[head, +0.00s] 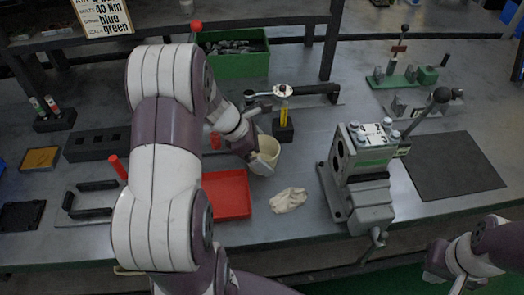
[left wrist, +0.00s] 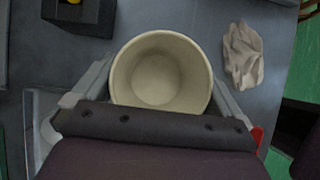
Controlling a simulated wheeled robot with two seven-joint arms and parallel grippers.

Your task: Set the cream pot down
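The cream pot (head: 267,155) stands upright and looks empty, just right of the red tray in the head view. In the left wrist view the pot (left wrist: 160,72) sits between the two grey fingers of my left gripper (left wrist: 162,85), which press against its sides. In the head view my left gripper (head: 257,155) is at the pot's near left side, partly hidden by my arm. I cannot tell whether the pot's base touches the table. My right gripper (head: 447,264) is at the bottom right, away from the pot; its fingers are unclear.
A crumpled cloth (head: 288,200) lies close in front of the pot. A red tray (head: 228,194) is to its left. A black block with a yellow-handled tool (head: 284,130) stands behind it. A grey valve block (head: 362,165) stands to the right, with a dark mat (head: 452,165) beyond.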

